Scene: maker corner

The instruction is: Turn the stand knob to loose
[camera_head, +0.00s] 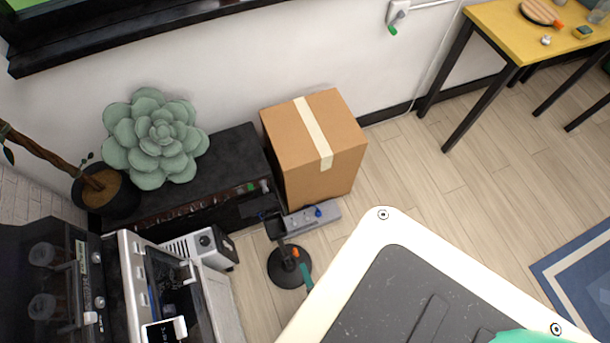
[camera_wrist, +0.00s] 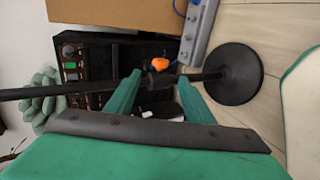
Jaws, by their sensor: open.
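The stand has a dark pole (camera_wrist: 50,91) and a round black base (camera_wrist: 235,74). In the wrist view the pole runs across the picture to the base at the right. The orange stand knob (camera_wrist: 160,62) sits on a dark collar on the pole. My gripper (camera_wrist: 158,78) is open, its two green fingers spread below the knob in the picture, with the pole passing by their tips. I cannot tell whether they touch. In the head view the stand's base (camera_head: 287,268) is on the floor, and the orange knob (camera_head: 296,252) shows small beside a green finger.
A cardboard box (camera_head: 312,150) stands against the wall. A grey power strip (camera_head: 312,217) lies in front of it. A dark cabinet (camera_head: 233,165) with a succulent (camera_head: 155,140) is left of the box. Clear wooden floor (camera_head: 420,185) lies to the right.

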